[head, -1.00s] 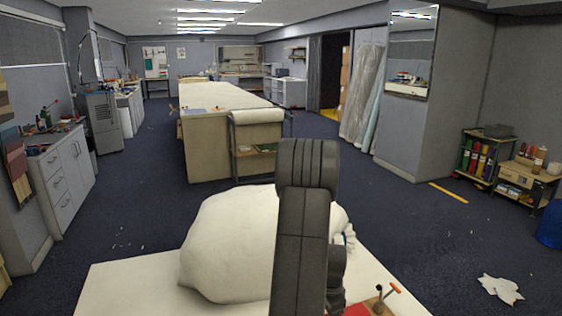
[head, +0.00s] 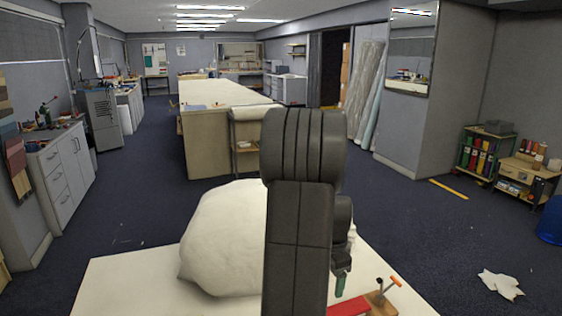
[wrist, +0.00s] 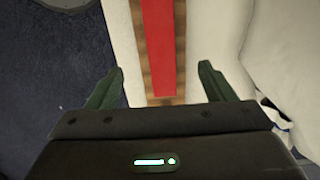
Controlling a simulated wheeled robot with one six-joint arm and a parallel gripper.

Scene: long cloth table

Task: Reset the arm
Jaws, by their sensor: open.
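My arm (head: 298,230) rises in the middle of the head view and hides part of the table and of a big white sack. My gripper (wrist: 161,72) shows in the wrist view with its two green fingers spread wide and nothing between them. In the head view one green finger of my gripper (head: 341,284) shows just right of the arm, over the near table. Below the fingers in the wrist view lies a red strip (wrist: 159,40) with a wooden border.
The white sack (head: 222,240) sits on the near white table (head: 130,285), beside the arm. A wooden block with an orange-handled tool (head: 381,300) is at the table's right. A long table (head: 208,145) stands farther back. Dark floor surrounds both tables.

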